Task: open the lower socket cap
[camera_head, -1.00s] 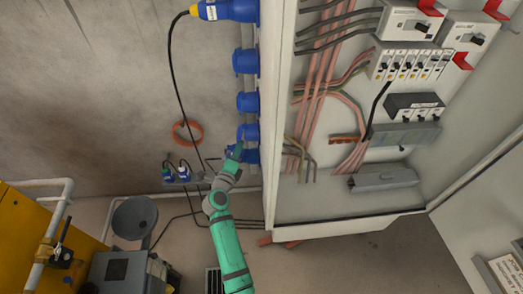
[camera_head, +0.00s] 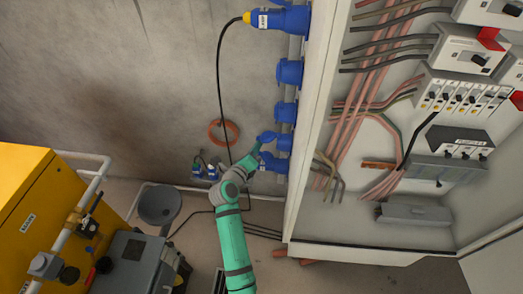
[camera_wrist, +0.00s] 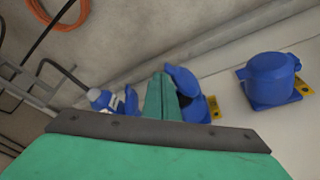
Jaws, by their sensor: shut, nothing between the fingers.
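Blue sockets run down the side of the cabinet in the head view. Near the bottom, the lower socket (camera_head: 272,162) has its blue cap (camera_head: 266,137) standing out from the body, tilted open. In the wrist view the cap (camera_wrist: 183,79) is raised away from the socket body (camera_wrist: 197,108), with a dark gap between them. My green gripper (camera_head: 257,148) is beside this cap; its closed fingers (camera_wrist: 163,98) stand just left of the cap and hide part of the socket. The fingers are shut and empty. Whether they touch the cap is unclear.
Another blue socket (camera_wrist: 270,80), capped, sits right of the fingers in the wrist view. A blue plug (camera_head: 280,18) with a black cable is at the top. The open cabinet (camera_head: 310,130) stands right; an orange ring (camera_head: 223,132) is on the wall.

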